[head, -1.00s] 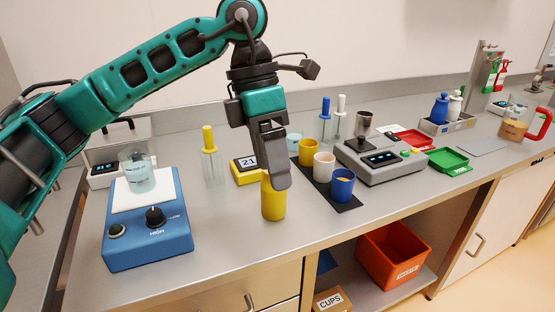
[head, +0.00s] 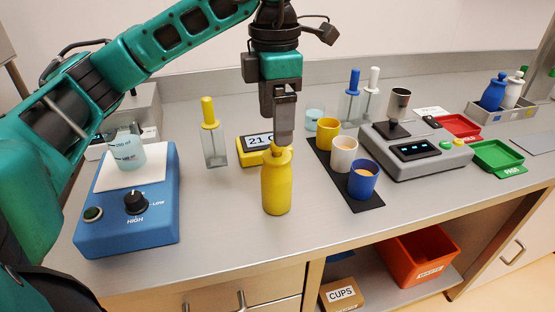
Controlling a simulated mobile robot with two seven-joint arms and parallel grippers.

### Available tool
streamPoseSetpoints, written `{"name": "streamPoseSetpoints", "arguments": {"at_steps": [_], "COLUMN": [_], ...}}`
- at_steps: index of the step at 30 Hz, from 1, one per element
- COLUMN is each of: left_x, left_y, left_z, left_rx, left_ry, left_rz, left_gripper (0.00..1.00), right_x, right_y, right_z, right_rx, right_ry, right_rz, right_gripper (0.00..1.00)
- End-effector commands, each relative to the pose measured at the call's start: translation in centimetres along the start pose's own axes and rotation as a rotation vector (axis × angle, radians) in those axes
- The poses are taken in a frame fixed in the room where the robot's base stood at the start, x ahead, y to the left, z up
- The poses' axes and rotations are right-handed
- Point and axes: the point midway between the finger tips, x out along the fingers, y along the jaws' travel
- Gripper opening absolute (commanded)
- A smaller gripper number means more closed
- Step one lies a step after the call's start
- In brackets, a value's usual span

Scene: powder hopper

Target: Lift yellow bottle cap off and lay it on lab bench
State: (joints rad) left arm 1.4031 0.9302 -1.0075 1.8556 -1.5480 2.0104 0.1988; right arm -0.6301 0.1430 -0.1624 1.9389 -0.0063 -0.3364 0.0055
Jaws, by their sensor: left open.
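A yellow bottle (head: 276,188) stands upright on the lab bench (head: 232,222), near the front edge. Its narrow yellow top (head: 283,153) sits just under the fingers of my left gripper (head: 284,138) and is partly hidden by them. I cannot tell the cap apart from the neck. My left gripper points down and is open, seen edge-on, at the top of the bottle. Whether the fingers touch it cannot be seen. My right gripper is out of view.
A blue stirrer plate (head: 130,225) with a beaker (head: 126,152) stands left. A yellow display box (head: 255,150) is behind the bottle. A black mat (head: 367,206) with three cups and a scale (head: 425,165) lie right. Bench beside the bottle is clear.

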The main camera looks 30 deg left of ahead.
Motion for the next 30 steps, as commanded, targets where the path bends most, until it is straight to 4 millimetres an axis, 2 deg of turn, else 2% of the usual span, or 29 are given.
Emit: {"name": "streamPoseSetpoints", "arguments": {"at_steps": [5,15,23,30], "left_x": [1.1,5.5,5.8,5.8], "left_y": [0.0,0.1,0.1,0.1], "left_z": [0.0,0.3,0.3,0.3], "left_rx": [0.000,0.000,0.001,0.001], "left_ry": [0.000,0.001,-0.001,-0.001], "left_rz": [0.000,-0.001,0.000,0.000], "left_gripper": [0.82,0.82,0.82,0.61], "right_x": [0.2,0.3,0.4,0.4], "right_y": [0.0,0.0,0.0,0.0], "right_z": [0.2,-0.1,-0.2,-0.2], "right_rx": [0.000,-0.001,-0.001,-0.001], "right_ry": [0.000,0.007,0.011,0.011], "right_rz": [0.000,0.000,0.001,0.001], "right_gripper": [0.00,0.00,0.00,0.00]}}
